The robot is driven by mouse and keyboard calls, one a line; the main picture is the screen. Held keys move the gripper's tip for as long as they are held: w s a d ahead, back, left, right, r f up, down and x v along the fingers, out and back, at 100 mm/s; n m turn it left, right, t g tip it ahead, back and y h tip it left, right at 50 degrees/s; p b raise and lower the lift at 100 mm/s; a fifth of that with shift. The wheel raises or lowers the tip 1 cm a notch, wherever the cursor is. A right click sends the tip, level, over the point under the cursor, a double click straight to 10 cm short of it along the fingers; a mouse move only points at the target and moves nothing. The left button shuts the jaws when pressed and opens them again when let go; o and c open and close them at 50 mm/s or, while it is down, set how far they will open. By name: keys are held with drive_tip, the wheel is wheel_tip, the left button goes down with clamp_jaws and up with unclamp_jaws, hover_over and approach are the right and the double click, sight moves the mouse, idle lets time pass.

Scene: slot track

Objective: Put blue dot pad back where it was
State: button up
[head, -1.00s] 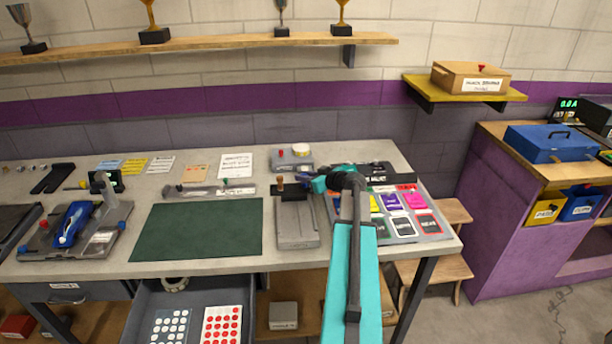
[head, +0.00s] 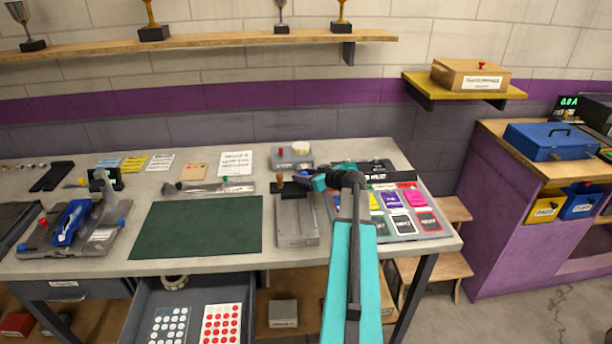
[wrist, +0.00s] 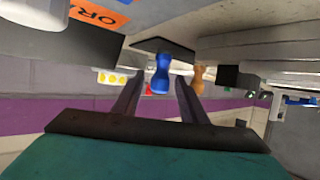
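In the head view, a dark blue-grey pad with rows of white dots (head: 168,326) lies in the open drawer (head: 190,286). Beside it lies a white pad with red dots (head: 221,324). I cannot tell if either is the blue dot pad. My gripper (head: 304,178) is above the back of the table, by a wooden knob (head: 280,180) on a black piece. In the wrist view, a blue knob (wrist: 160,75) stands between my open fingers (wrist: 159,85), with gaps visible on both sides. The wooden knob (wrist: 198,80) is just right of them.
A grey slotted block (head: 297,231) and a tray of coloured cards (head: 425,226) lie near my arm. A green mat (head: 198,228) is clear. A box with a red button (head: 292,157) stands behind. Trophies stand on the shelf (head: 210,43).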

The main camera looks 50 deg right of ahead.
drive_tip(key=shift+r, duration=0.15)
drive_tip(key=b+v, duration=0.2)
drive_tip(key=v, duration=0.9)
drive_tip(key=shift+b, duration=0.3)
drive_tip(key=shift+s+r, duration=0.2)
drive_tip(key=shift+s, duration=0.3)
